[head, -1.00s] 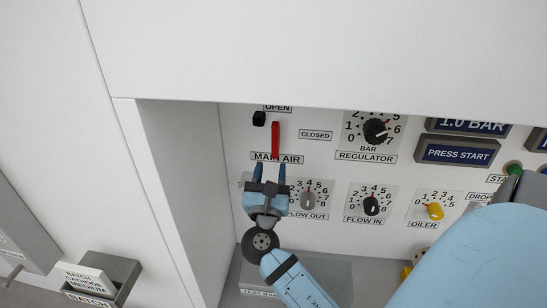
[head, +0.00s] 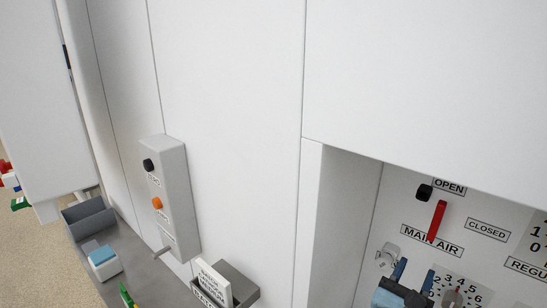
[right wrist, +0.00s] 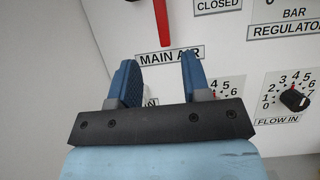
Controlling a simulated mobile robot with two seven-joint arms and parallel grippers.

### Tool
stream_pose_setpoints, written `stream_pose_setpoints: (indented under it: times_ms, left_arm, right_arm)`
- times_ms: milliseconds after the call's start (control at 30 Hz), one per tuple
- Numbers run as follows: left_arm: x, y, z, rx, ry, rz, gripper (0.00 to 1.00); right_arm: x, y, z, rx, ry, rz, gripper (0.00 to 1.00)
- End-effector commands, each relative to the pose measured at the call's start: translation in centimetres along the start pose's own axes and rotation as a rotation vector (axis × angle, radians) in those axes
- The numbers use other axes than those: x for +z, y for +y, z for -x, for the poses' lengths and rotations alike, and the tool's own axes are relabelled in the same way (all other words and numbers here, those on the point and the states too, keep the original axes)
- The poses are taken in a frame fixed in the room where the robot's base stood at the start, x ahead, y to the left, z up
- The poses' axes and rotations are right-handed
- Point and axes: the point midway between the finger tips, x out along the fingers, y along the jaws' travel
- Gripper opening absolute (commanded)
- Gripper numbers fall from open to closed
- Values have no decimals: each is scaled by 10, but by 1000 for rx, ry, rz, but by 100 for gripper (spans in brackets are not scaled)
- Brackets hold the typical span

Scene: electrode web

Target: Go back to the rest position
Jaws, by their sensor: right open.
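My right gripper (head: 412,276) is at the lower right of the head view, just below the MAIN AIR label (head: 432,241). In the right wrist view its two blue fingers (right wrist: 160,80) stand apart with nothing between them. The red main air lever (head: 437,221) is above the fingers, upright and apart from them. Its lower end also shows at the top of the right wrist view (right wrist: 162,20). My left gripper is in neither view.
The control panel sits in a recess with a white side wall (head: 341,225). To the left are a grey button box (head: 172,195) with black and orange knobs, a grey card holder (head: 237,284) and a grey tray (head: 90,219). A FLOW IN dial (right wrist: 294,100) is right of the fingers.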

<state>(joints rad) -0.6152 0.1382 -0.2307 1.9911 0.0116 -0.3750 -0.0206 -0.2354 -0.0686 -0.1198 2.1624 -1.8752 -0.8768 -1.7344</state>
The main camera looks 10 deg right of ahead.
Motion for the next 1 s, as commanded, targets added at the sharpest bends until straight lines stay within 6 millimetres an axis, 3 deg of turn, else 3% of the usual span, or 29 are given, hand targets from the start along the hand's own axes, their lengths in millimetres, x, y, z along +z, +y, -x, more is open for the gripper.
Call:
stream_pose_setpoints:
  times_ms: [167,300,433,567,700,833,1000]
  left_arm:
    - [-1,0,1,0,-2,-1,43]
    - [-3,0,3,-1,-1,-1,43]
    - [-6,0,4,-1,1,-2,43]
    - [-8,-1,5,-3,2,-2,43]
    - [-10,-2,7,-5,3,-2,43]
    - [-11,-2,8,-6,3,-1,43]
    - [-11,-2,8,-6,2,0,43]
  right_arm:
    - [-45,10,20,103,192,-274,44]
    - [-104,24,63,160,523,-713,44]
    - [-151,29,116,79,869,-1138,44]
    - [-183,27,175,-151,1204,-1543,44]
    - [-201,17,232,-539,1481,-1907,44]
    - [-208,7,267,-900,1609,-2125,44]
    - [-210,0,286,-1166,1652,-2245,44]
